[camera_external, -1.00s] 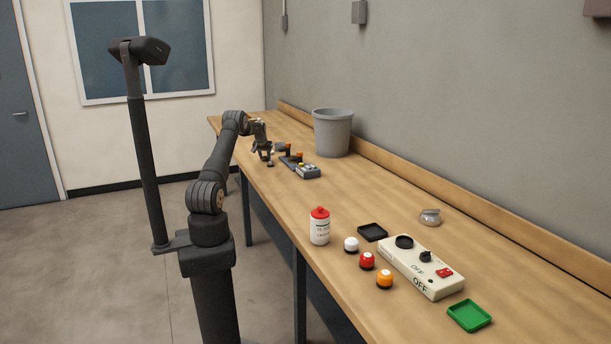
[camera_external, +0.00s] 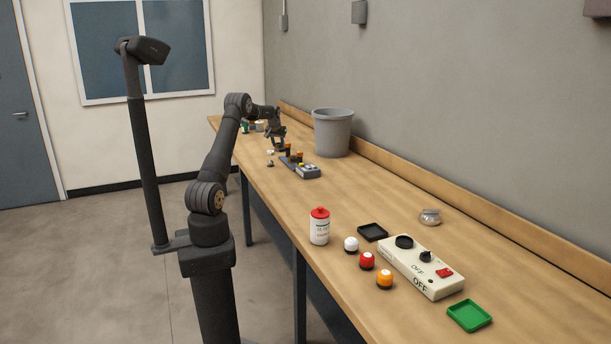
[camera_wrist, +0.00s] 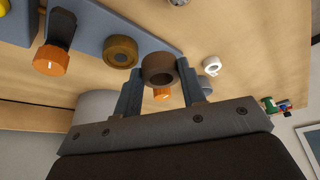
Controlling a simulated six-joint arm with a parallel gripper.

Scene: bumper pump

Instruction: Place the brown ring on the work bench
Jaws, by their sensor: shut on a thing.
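The brown ring (camera_wrist: 158,69) is between the fingertips of my gripper (camera_wrist: 160,80) in the wrist view, and the gripper is shut on it. In the external view my gripper (camera_external: 278,143) is above the far part of the wooden work bench (camera_external: 340,190), at the far end of a small grey-blue device (camera_external: 300,168). The ring cannot be made out there. The bench (camera_wrist: 250,45) also shows in the wrist view. Whether the ring touches the device beside it is unclear.
A brass ring (camera_wrist: 120,51) and an orange knob (camera_wrist: 51,60) are on the device. A grey bin (camera_external: 332,133) stands near the wall. A bottle (camera_external: 320,227) and cream control box (camera_external: 421,266) are nearer the camera.

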